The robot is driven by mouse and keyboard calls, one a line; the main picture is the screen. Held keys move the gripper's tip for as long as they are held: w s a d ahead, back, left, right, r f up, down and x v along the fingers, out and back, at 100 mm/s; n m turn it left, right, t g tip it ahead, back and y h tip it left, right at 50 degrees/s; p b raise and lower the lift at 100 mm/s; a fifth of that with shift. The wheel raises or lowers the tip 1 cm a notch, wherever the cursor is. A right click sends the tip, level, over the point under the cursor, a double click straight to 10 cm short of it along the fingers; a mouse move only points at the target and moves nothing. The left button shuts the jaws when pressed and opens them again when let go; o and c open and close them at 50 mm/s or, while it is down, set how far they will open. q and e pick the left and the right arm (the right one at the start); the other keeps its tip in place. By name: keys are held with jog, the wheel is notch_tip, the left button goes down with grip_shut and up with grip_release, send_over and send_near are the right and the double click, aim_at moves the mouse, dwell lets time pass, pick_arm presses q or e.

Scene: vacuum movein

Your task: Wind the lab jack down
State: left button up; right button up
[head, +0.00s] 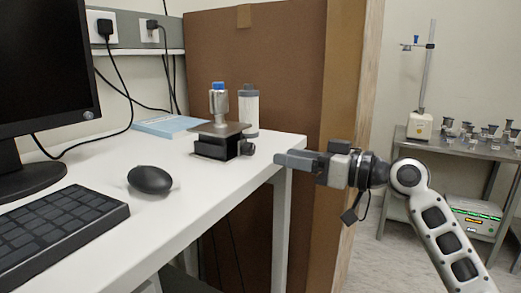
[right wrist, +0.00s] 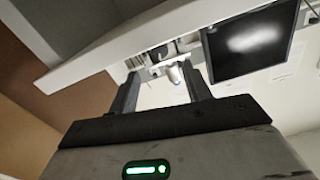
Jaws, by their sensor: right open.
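The lab jack (head: 212,147) stands on the white desk near its right end, with a dark body, a flat top plate (head: 219,129) and a dark knob (head: 246,148) on its right side. A silver cylinder with a blue top (head: 218,104) stands upright on the plate. My right gripper (head: 290,158) is open and empty, just off the desk's right edge, right of the knob and apart from it. In the right wrist view the open fingers (right wrist: 160,85) frame small objects on the desk, too small to identify surely. My left gripper is not in view.
A white bottle with a grey lid (head: 249,110) stands close behind the jack. A blue book (head: 168,126) lies behind left. A mouse (head: 150,179), keyboard (head: 60,228) and monitor (head: 48,70) are at left. A brown panel (head: 262,65) rises behind the desk.

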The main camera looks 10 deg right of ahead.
aim_at(253, 150)
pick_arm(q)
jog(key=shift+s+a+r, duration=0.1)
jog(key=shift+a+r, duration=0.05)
pick_arm(e)
jog(key=x, duration=0.7)
jog(key=shift+w+a, duration=0.15)
jog(key=shift+a, duration=0.05)
jog(key=c, duration=1)
jog(key=shift+f+b, duration=0.15)
jog(key=shift+b, duration=0.2)
jog(key=n+b, duration=0.2)
jog(key=shift+f+b, duration=0.15)
jog(key=shift+b, duration=0.25)
jog(key=shift+n+b, duration=0.45)
jog(key=shift+n, duration=0.15)
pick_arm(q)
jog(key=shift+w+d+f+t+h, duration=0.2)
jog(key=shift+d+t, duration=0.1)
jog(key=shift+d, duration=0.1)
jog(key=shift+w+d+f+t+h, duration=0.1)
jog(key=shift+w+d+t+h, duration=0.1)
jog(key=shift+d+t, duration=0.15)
pick_arm(e)
jog(key=shift+r+n, duration=0.3)
jog(key=shift+n, duration=0.2)
